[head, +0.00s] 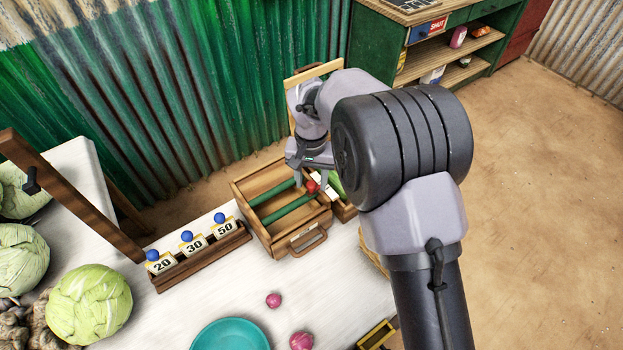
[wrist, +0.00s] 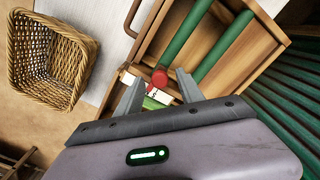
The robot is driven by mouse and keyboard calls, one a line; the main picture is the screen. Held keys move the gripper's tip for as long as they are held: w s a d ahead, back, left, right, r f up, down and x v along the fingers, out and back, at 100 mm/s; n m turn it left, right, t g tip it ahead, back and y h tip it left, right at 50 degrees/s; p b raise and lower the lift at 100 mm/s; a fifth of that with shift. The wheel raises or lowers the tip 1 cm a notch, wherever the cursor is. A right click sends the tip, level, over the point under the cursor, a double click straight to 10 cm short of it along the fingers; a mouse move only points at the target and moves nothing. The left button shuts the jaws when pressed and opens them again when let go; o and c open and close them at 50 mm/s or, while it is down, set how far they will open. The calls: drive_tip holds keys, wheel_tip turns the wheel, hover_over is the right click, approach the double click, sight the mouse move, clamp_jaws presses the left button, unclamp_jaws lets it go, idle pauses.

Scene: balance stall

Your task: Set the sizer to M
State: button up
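The sizer (head: 246,203) is a wooden box with green rollers, standing on the white table. It also shows in the wrist view (wrist: 262,58). A red knob (head: 312,187) sits at its right side, seen also in the wrist view (wrist: 159,78). Beside the knob is a white and green scale strip (wrist: 158,96); its marks are too small to read. My gripper (head: 310,186) is at the knob, pointing down. In the wrist view its two fingers (wrist: 159,88) stand apart on either side of the knob, with gaps visible. Part of the strip is hidden by my gripper.
A wooden rack with number tags 20, 30 and 50 (head: 205,257) stands left of the sizer. Cabbages (head: 90,304), a teal bowl (head: 231,336) and pink balls (head: 273,300) are on the table. A wicker basket (wrist: 45,60) shows in the wrist view. A corrugated wall (head: 200,90) rises behind.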

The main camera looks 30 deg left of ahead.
drive_tip(key=shift+r, duration=0.1)
wheel_tip(320, 180, up, 17)
drive_tip(key=p, duration=0.6)
